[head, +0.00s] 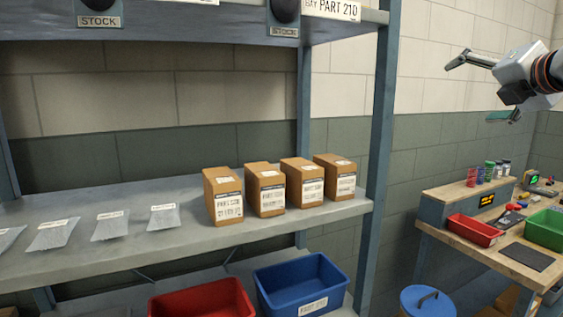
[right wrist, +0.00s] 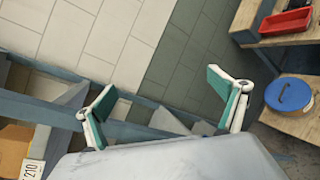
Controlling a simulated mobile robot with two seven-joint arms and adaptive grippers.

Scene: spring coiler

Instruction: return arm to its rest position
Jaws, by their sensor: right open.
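My right gripper (head: 480,88) is raised at the upper right of the head view, in front of the tiled wall. Its two fingers are spread wide apart with nothing between them. In the right wrist view the open gripper (right wrist: 165,100) shows two fingers with green pads and an empty gap, the wall and shelf frame behind. My left gripper is not in view.
A steel shelf (head: 290,226) holds several cardboard boxes (head: 313,186) and clear bags (head: 110,226). Below are a red bin (head: 200,300) and blue bin (head: 302,287). A workbench (head: 480,240) with trays stands right, a blue lidded bucket (head: 425,305) before it.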

